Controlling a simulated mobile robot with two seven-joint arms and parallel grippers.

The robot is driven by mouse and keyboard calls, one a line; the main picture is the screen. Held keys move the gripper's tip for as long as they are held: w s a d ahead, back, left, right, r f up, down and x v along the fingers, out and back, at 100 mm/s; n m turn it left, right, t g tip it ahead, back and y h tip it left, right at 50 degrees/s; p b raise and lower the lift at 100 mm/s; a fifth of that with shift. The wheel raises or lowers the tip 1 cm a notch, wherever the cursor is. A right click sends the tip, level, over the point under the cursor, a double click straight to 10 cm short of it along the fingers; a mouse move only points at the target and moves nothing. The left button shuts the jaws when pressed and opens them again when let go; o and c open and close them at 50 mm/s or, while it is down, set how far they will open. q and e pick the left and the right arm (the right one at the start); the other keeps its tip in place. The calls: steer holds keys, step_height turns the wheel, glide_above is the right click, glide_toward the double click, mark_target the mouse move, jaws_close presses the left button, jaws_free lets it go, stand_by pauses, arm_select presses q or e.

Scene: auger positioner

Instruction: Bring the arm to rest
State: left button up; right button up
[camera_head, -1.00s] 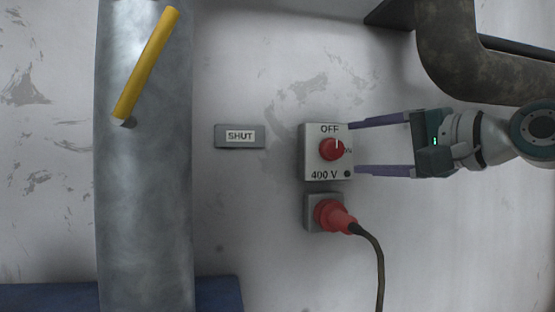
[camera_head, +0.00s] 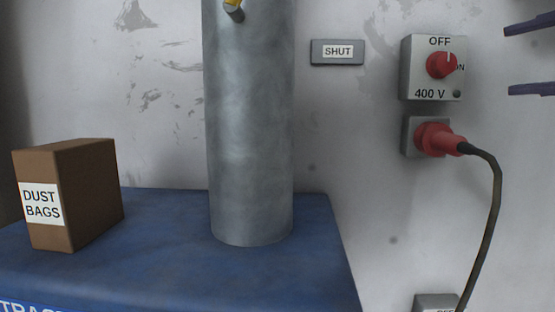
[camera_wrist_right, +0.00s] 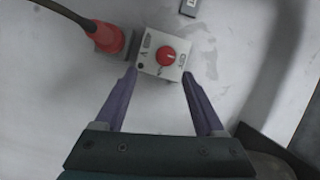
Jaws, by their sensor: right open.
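My right gripper (camera_head: 530,57) shows only as two purple fingertips at the right edge of the head view, apart from each other with nothing between them. The right wrist view shows the right gripper (camera_wrist_right: 160,88) open and empty, its fingers pointing at the grey switch box (camera_wrist_right: 148,69). The switch box (camera_head: 416,82) is on the wall, marked OFF, ON and 400 V, left of the fingertips. Its red knob (camera_head: 440,65) has its white mark pointing up, near OFF. It also shows in the wrist view (camera_wrist_right: 166,56). My left gripper is out of view.
A red plug (camera_head: 436,139) with a dark cable (camera_head: 493,205) sits in a socket below the box. A grey pipe (camera_head: 250,130) stands on a blue surface (camera_head: 290,280), beside a DUST BAGS box (camera_head: 90,195). A SHUT plate (camera_head: 320,57) is on the wall. Clear wall lies between.

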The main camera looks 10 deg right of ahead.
steer(key=s+a+f+n+g+h+p, duration=0.1)
steer(key=s+a+f+n+g+p, duration=0.25)
steer(key=f, duration=0.55)
steer(key=s+a+f+n+g+p, duration=0.2)
steer(key=s+a+f+n+g, duration=0.25)
steer(key=f, duration=0.45)
steer(key=s+a+f+n+g+p, duration=0.1)
steer(key=s+a+f+n+g, duration=0.1)
steer(key=s, duration=0.5)
steer(key=s+a+f+n+g+h+p, duration=0.1)
steer(key=s+a+f+n+g+p, duration=0.1)
steer(key=s+a+f+n, duration=0.3)
steer(key=s+a+n+g, duration=0.1)
steer(key=s, duration=0.2)
steer(key=shift+p, duration=0.3)
